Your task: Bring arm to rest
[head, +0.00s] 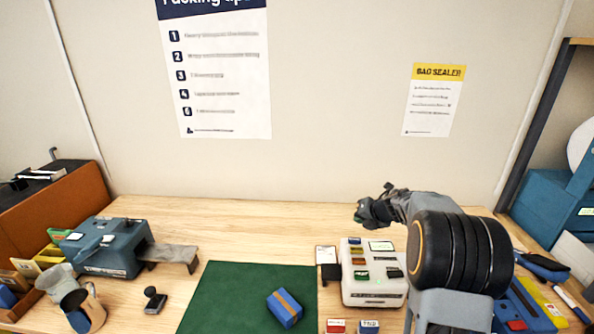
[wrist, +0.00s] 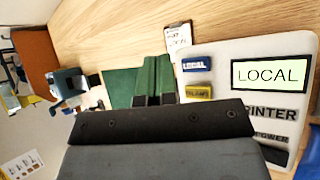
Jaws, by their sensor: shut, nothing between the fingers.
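My gripper (head: 362,213) is at the end of my arm, raised above the back of the white label printer (head: 372,290) in the head view. Its fingers point left. In the wrist view my gripper (wrist: 153,78) shows green fingers side by side, shut with nothing between them. The printer also shows in the wrist view (wrist: 221,73), with a screen (wrist: 271,74) reading LOCAL and labelled coloured buttons.
A blue parcel with an orange band (head: 285,307) lies on the green mat (head: 225,290). Blue equipment (head: 550,205) is at right. The wood behind the mat is clear.

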